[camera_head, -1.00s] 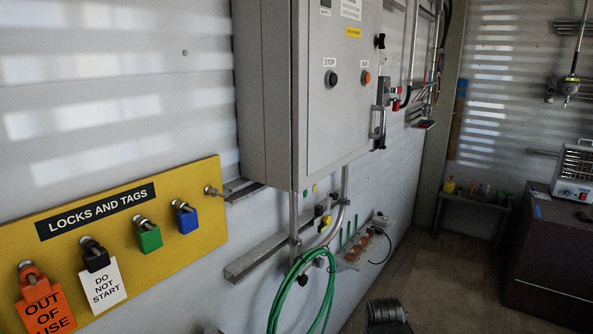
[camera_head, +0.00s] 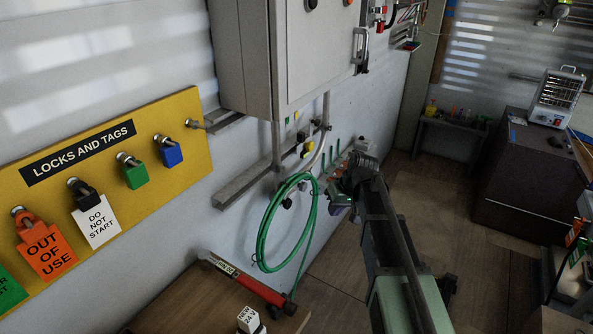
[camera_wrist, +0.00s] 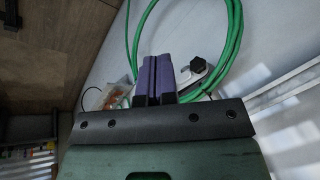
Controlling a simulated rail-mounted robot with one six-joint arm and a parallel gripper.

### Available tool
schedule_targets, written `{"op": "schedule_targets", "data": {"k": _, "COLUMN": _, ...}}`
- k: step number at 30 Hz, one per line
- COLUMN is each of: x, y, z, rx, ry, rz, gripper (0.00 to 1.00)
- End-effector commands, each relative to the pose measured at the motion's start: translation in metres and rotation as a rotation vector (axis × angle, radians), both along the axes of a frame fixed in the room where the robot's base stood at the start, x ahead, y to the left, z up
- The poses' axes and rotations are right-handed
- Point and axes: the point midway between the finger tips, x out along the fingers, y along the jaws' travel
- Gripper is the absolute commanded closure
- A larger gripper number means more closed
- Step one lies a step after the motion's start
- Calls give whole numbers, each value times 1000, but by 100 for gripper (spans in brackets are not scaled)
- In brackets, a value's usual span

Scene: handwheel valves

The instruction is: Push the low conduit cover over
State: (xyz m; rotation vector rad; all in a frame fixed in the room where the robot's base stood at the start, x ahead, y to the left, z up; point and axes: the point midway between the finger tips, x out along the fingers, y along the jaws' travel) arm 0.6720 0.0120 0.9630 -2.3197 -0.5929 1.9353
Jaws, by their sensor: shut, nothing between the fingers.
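My gripper (camera_head: 336,206) is in front of the wall, right of the green hose, at the end of my arm. In the wrist view its two purple fingers (camera_wrist: 155,72) are together with nothing between them. Just right of the fingertips there is a pale metal piece with a black knob (camera_wrist: 197,66); it may be the low conduit cover, but I cannot be sure. I cannot tell whether the fingers touch it. In the head view a small black knob (camera_head: 287,203) shows below the conduit (camera_head: 320,148), beside the hose.
The green hose (camera_head: 263,230) hangs in loops by the wall, close to my gripper. The grey cabinet (camera_head: 243,60) is above. A wooden table (camera_head: 190,300) with a red-handled tool (camera_head: 240,280) stands below.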

Motion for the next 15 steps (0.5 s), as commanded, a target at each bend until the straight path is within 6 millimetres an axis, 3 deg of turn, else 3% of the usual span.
{"op": "schedule_targets", "data": {"k": 1, "x": 55, "y": 2, "z": 11, "rx": 58, "ry": -72, "rz": 77, "gripper": 100}}
{"op": "schedule_targets", "data": {"k": 3, "x": 106, "y": 9, "z": 23, "rx": 132, "ry": -198, "rz": 201, "gripper": 100}}
{"op": "schedule_targets", "data": {"k": 6, "x": 157, "y": 20, "z": 37, "rx": 195, "ry": -393, "rz": 370, "gripper": 100}}
{"op": "schedule_targets", "data": {"k": 10, "x": 164, "y": 28, "z": 46, "rx": 193, "ry": -541, "rz": 504, "gripper": 100}}
{"op": "schedule_targets", "data": {"k": 15, "x": 163, "y": 28, "z": 46, "rx": 174, "ry": -567, "rz": 549, "gripper": 100}}
